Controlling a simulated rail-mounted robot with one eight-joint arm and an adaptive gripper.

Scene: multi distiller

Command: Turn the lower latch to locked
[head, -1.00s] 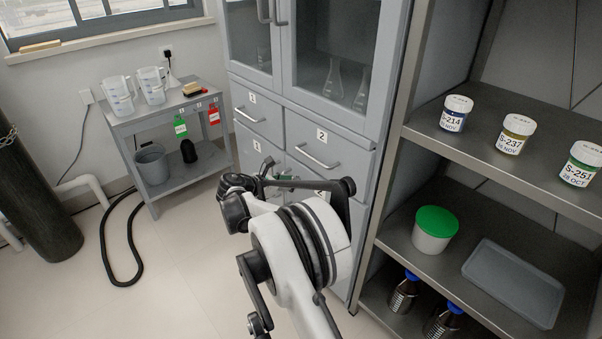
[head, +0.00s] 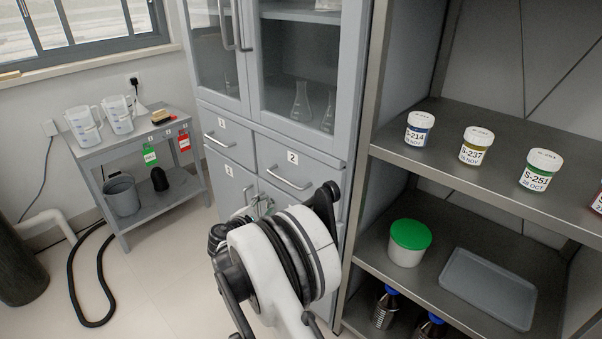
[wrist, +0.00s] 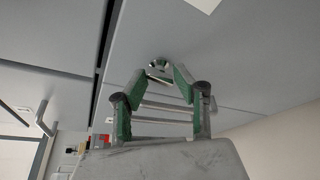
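My gripper (wrist: 158,80) is in the wrist view, its two green-padded fingers apart and pointing at a grey cabinet face. A small round metal fitting (wrist: 158,66), which looks like a latch, shows between and just beyond the fingertips. I cannot tell whether the fingers touch it or which way it is turned. In the head view my gripper (head: 262,205) is at the lower doors of the grey cabinet (head: 240,165), mostly hidden behind my arm. The lower latch is not clearly visible there.
A metal shelf (head: 440,165) stands close on the right with labelled jars, a green-lidded tub (head: 409,243) and a grey tray (head: 488,288). A small side table (head: 125,145) with jugs stands at the left. A black hose (head: 72,285) lies on the floor.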

